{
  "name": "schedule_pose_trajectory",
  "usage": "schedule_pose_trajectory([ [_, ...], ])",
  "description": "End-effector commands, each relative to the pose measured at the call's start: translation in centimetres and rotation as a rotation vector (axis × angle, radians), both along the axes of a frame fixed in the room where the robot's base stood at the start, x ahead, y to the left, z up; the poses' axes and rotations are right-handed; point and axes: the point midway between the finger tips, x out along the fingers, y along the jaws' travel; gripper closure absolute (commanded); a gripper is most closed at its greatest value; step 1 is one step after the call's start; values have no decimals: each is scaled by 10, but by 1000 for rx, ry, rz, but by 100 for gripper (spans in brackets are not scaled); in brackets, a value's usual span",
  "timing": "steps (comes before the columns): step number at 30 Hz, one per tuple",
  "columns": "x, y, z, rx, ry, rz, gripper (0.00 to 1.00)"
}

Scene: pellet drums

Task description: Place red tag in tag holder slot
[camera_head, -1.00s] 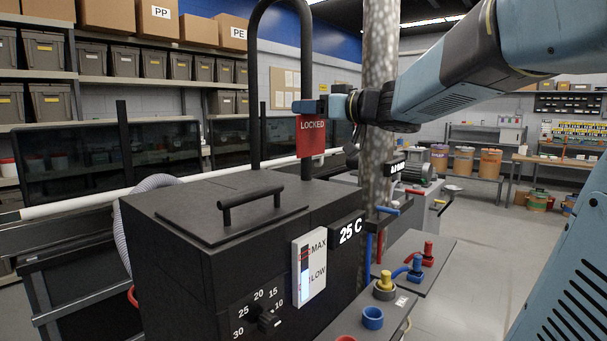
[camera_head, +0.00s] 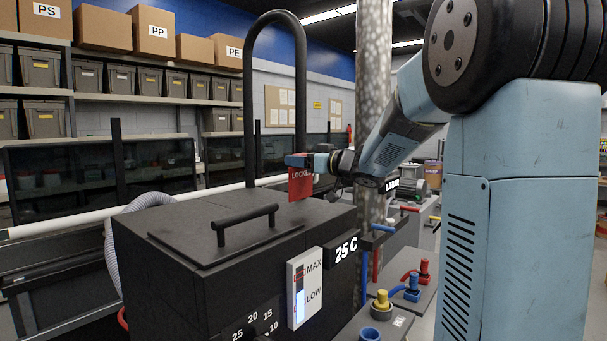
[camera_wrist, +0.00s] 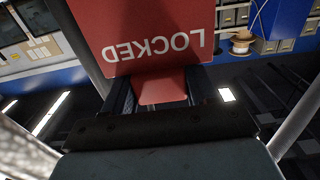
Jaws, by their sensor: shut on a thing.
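The red tag (camera_head: 300,184), marked LOCKED, hangs upright from my gripper (camera_head: 297,160) in the head view. My gripper is shut on its top edge. In the wrist view the red tag (camera_wrist: 158,32) fills the upper middle, its text upside down, with my gripper (camera_wrist: 160,90) closed on its narrow end. The tag is above the right rear of the black box unit, near the black arched tube (camera_head: 302,95). Whether it touches the tube I cannot tell. I cannot make out the tag holder slot in either view.
The black box unit (camera_head: 180,265) with a lid handle (camera_head: 245,222) stands below the tag. A grey mottled column (camera_head: 373,70) rises behind my arm. Red, blue and yellow fittings (camera_head: 412,287) sit at right. Shelves with bins (camera_head: 120,95) line the back.

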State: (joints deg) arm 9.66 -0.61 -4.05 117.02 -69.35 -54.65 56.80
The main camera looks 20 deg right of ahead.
Motion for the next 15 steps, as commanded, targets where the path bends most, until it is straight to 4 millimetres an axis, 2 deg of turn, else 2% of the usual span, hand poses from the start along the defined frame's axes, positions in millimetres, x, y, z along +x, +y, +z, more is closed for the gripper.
schedule_pose_trajectory([
  [2,6,-1,-11,2,6,0,74],
  [7,4,-1,-31,1,3,0,74],
  [15,4,-1,-36,0,1,0,74],
])
